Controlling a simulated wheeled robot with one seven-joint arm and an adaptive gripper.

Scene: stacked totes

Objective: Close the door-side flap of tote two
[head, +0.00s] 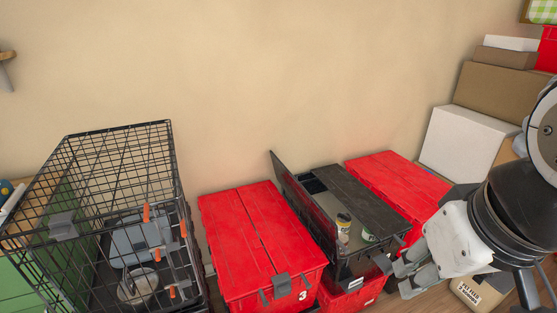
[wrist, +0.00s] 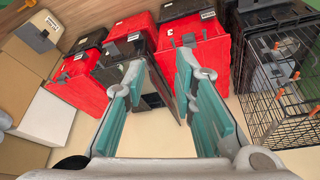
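A black tote (head: 362,200) stands between two red totes, on top of a red tote below. I cannot read a number on it. Its right flap lies shut. Its left flap (head: 291,192) stands raised, tilted left toward the red tote marked 3 (head: 255,240). A jar (head: 342,228) and a green-and-white can (head: 369,232) show in the opening. My gripper (head: 402,278) is at the front right of the black tote, apart from it. In the wrist view my gripper (wrist: 160,68) has its fingers spread with nothing held, and the black tote (wrist: 116,72) is partly behind them.
Another red tote (head: 397,185) stands right of the black one, lid shut. A wire cage (head: 110,190) stands at the left. Cardboard and white boxes (head: 462,140) are piled at the right, close to my arm. The wall is close behind the totes.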

